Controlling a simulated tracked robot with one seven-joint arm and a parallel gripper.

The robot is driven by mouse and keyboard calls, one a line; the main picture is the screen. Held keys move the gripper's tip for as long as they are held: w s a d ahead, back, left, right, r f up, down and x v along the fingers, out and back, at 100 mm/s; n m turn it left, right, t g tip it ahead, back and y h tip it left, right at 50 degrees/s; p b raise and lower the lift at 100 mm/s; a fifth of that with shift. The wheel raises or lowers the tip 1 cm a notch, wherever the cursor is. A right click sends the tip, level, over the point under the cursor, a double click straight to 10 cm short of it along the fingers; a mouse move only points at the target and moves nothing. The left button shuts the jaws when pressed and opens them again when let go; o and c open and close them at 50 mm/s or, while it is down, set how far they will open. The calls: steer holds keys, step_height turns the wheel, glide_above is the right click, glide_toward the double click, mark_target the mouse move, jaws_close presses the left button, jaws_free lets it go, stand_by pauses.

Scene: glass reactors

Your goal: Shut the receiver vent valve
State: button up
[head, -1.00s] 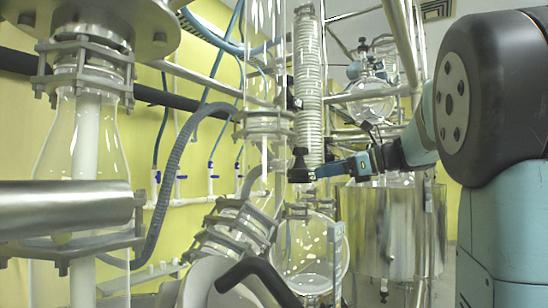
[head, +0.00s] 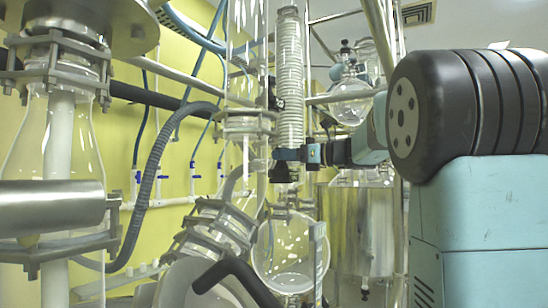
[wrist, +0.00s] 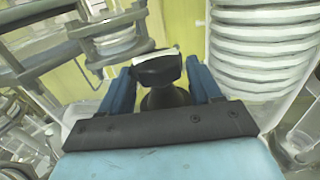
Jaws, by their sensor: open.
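The valve has a black knob (wrist: 157,68) with a pale edge, on a dark tapered stem. In the wrist view the knob sits between the two blue fingers of my gripper (wrist: 160,82), with small gaps visible on both sides. My gripper is open around the knob and does not clearly touch it. In the head view my gripper (head: 288,155) reaches in from the right, just below the ribbed column, and its fingers hide most of the knob. The black valve body (head: 280,175) shows below the fingers.
A ribbed white column (head: 290,80) stands right above my gripper. Glass tubing with a clamped flange (head: 245,125) is close on the left. A round glass vessel (head: 290,250) hangs below, and a steel vessel (head: 345,230) stands behind to the right.

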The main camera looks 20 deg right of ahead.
steer(key=shift+x, duration=1.8)
steer(key=c, duration=0.7)
steer(key=shift+a+r+t, duration=0.1)
steer(key=shift+t, duration=0.2)
steer(key=shift+w+d+m+t+h, duration=0.15)
steer(key=shift+d+m+t+h, duration=0.05)
steer(key=shift+m+t+h, duration=1.1)
steer(key=o, duration=0.7)
